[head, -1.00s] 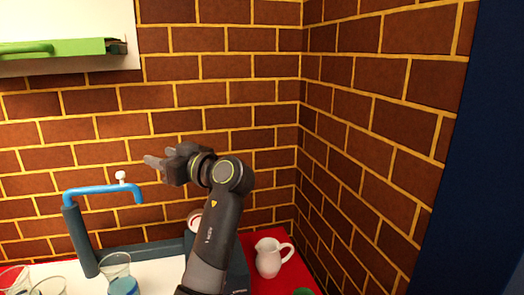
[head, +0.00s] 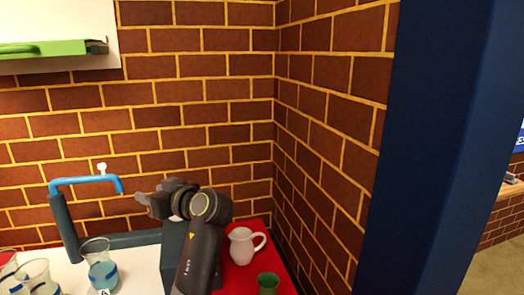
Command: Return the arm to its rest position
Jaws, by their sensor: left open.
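My left gripper (head: 146,203) is in the lower middle of the head view, with its dark fingers pointing left. It is open, with nothing seen between the fingers. My left arm rises from the bottom edge to it, in front of the counter. The gripper is right of the blue tap and seems clear of it. My right gripper is not in view.
A blue tap (head: 85,182) stands on the counter's left. Glasses with blue bands (head: 100,272) stand below it. A white pitcher (head: 241,248) and a green cup (head: 267,284) stand on the red surface (head: 226,282). A brick wall corner (head: 274,120) rises behind.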

